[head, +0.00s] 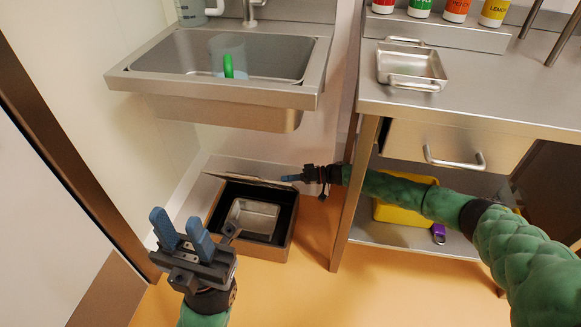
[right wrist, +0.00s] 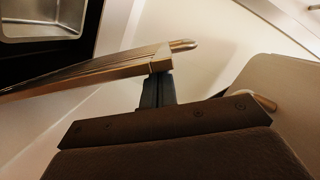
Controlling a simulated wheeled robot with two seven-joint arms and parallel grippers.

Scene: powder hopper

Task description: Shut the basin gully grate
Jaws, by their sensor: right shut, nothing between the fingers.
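The basin gully (head: 277,248) is a dark-lined open box on the floor below the sink, with a steel pan (head: 254,217) inside. Its grate (head: 247,180) stands raised and tilted at the back of the box, seen nearly edge-on. My right gripper (head: 291,178) is shut and empty at the grate's right end. In the right wrist view its fingers (right wrist: 157,92) meet or nearly meet the edge of the grate (right wrist: 85,73); contact is unclear. My left gripper (head: 181,229) is open and empty, in front and left of the box.
The steel sink (head: 130,83) overhangs the gully and holds a clear jug (head: 226,52) with a green handle. A steel bench (head: 470,105) with a drawer (head: 440,146) stands at right, its leg close to my right arm. A yellow bin (head: 395,213) sits on its lower shelf.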

